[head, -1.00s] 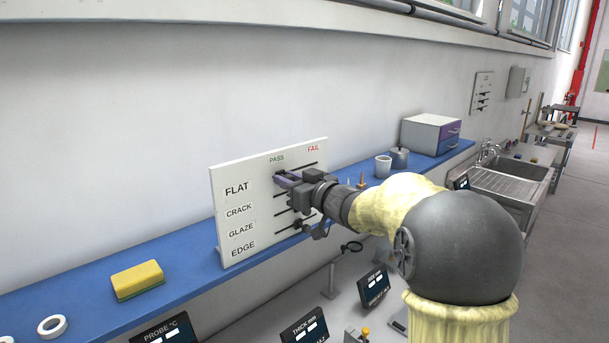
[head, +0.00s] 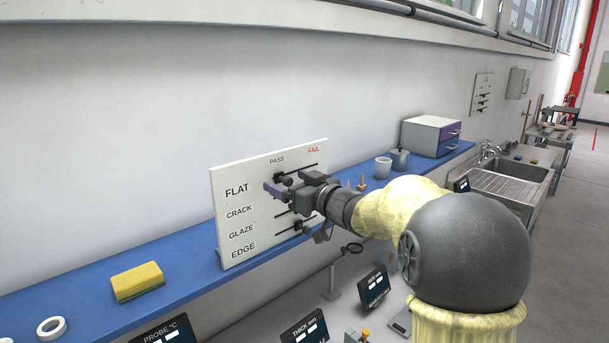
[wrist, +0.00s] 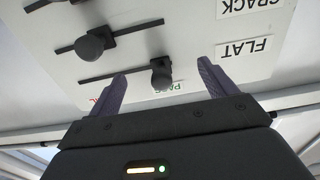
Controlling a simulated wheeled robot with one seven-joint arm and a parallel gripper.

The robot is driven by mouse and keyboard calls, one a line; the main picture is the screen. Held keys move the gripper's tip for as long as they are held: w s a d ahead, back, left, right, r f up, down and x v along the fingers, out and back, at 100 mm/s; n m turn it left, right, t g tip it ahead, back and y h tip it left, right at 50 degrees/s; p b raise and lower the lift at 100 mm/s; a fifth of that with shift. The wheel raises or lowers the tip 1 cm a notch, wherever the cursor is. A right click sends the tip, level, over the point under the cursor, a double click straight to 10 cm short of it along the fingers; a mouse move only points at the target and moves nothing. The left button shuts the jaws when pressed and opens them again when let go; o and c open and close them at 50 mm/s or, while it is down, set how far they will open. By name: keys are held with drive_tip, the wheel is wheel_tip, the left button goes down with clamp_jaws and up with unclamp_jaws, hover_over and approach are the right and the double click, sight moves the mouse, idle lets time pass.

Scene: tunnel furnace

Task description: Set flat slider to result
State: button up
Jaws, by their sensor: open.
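The white board (head: 240,185) has rows FLAT, CRACK, GLAZE and EDGE, with PASS and FAIL marked on top. The flat slider (head: 281,177) is a dark knob on the top track, under PASS. In the wrist view, which shows the board upside down, the flat slider (wrist: 161,74) is at the PASS end of its track. My gripper (head: 276,187) is open and empty in front of the board, just below that knob in the head view. In the wrist view its fingertips (wrist: 162,74) appear on either side of the knob, with no contact visible.
The crack slider (wrist: 92,46) sits farther toward FAIL on its track. A lower slider (head: 298,226) shows beneath my gripper.

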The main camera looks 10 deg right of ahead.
drive_tip(key=v, duration=0.6)
drive_tip(key=shift+s, duration=0.15)
drive_tip(key=s+d+f+m+g+h+b, duration=0.1)
drive_tip(key=s+d+f+m+h, duration=0.15)
drive_tip(key=f, duration=0.35)
drive_tip(key=s+d+f+m+g+h+b, duration=0.1)
drive_tip(key=f+h, duration=0.3)
drive_tip(key=f, duration=0.2)
drive_tip(key=s+d+f+m+g+h, duration=0.1)
drive_tip(key=s+d+f+m+h, duration=0.15)
drive_tip(key=f, duration=0.25)
drive_tip(key=s+a+f+g+h+b, duration=0.1)
drive_tip(key=s+a+f+g+b, duration=0.1)
drive_tip(key=s+f+g, duration=0.7)
drive_tip(key=s+f, duration=0.7)
drive_tip(key=s, duration=0.3)
drive_tip(key=shift+s+a+m, duration=0.25)
drive_tip(key=shift+s+m, duration=0.05)
drive_tip(key=shift+m, duration=0.1)
